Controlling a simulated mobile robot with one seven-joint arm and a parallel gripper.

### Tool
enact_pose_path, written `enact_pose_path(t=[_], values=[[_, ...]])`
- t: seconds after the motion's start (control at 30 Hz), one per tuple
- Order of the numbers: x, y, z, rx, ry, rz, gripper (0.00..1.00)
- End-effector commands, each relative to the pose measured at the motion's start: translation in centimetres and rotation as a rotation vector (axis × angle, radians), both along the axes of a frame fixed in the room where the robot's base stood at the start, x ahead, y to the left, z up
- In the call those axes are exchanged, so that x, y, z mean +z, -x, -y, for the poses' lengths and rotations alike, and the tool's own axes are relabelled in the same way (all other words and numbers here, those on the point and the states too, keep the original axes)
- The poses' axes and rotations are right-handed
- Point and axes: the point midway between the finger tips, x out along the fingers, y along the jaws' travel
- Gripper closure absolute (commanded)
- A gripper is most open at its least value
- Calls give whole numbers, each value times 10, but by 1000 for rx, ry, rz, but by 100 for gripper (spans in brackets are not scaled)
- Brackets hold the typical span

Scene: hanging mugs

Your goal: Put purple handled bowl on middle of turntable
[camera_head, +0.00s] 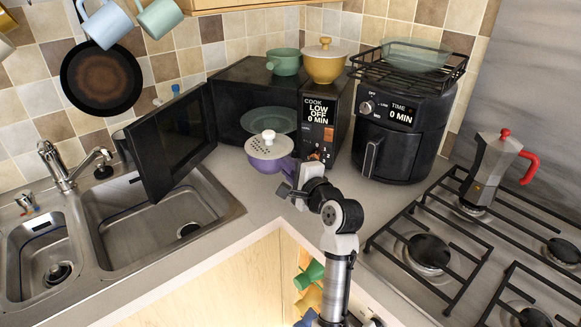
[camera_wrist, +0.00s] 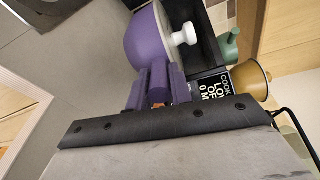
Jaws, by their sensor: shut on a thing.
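The purple handled bowl (camera_head: 266,164) has a pale speckled lid with a white knob and is upright in front of the open microwave. In the wrist view the purple bowl (camera_wrist: 146,45) shows at the top with its handle towards me. My gripper (camera_head: 291,175) is shut on that handle, at the bowl's right side; in the wrist view my gripper (camera_wrist: 158,88) closes around it. The round green-tinted turntable (camera_head: 262,120) lies inside the microwave (camera_head: 245,84), behind the bowl, its front edge partly hidden by the bowl.
The microwave door (camera_head: 172,145) stands open to the left, over the sink (camera_head: 150,212). A green pot (camera_head: 284,62) and a yellow lidded pot (camera_head: 324,66) sit on top of the microwave. An air fryer (camera_head: 403,125) stands to the right, near the stove and a moka pot (camera_head: 490,172).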

Motion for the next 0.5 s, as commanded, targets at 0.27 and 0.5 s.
enact_pose_path(t=[0.27, 0.5], values=[[-25, 0, 0, 1, -1, 2, 100], [-49, 0, 0, 2, -1, 1, 100]])
